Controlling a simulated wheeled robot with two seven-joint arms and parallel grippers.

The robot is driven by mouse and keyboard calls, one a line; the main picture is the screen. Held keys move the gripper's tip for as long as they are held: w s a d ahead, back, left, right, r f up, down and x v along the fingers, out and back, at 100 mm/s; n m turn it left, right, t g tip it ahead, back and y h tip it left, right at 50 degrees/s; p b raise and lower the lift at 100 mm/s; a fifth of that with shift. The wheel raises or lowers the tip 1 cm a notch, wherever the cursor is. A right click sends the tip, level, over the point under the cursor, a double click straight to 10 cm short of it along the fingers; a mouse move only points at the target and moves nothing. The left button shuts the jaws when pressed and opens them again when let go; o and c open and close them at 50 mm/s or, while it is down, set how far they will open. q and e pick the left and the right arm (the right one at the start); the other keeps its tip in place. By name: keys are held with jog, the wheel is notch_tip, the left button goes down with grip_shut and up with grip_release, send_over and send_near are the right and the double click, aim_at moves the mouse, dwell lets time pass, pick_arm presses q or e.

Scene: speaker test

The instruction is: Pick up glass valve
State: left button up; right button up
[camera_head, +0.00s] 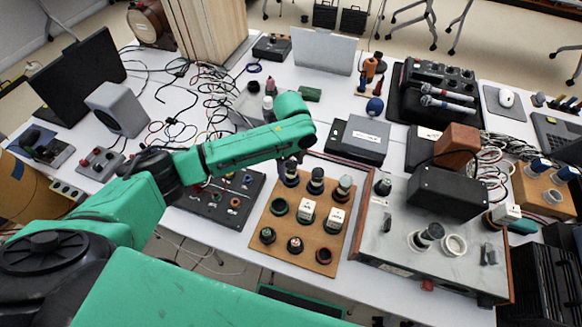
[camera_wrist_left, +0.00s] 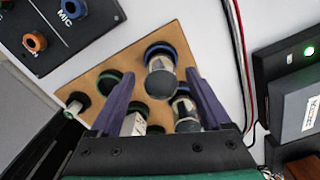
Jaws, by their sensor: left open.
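A brown board (camera_head: 256,222) carries several valves and sockets. Along its back row stand a glass valve at the left (camera_head: 291,174), a middle valve (camera_head: 316,180) and a right valve (camera_head: 344,187). My left gripper (camera_head: 289,161) is over the back left corner of the board, mostly hidden by its own arm. In the left wrist view its open fingers (camera_wrist_left: 161,75) point at the board, with a glass valve (camera_wrist_left: 160,78) in a blue-rimmed socket between their tips. I cannot tell whether the tips are around it or above it. Another valve (camera_wrist_left: 186,112) is by the right finger.
White blocks (camera_head: 307,211) and empty sockets (camera_head: 279,207) share the board. A black panel (camera_head: 221,199) lies left of it, a grey metal chassis (camera_head: 390,231) right of it. A black box (camera_head: 356,139) stands behind. Loose cables cover the table's back left.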

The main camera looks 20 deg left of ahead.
pick_arm(q)
jog(key=shift+f, duration=0.45)
grip_shut()
jog(key=shift+r, duration=0.1)
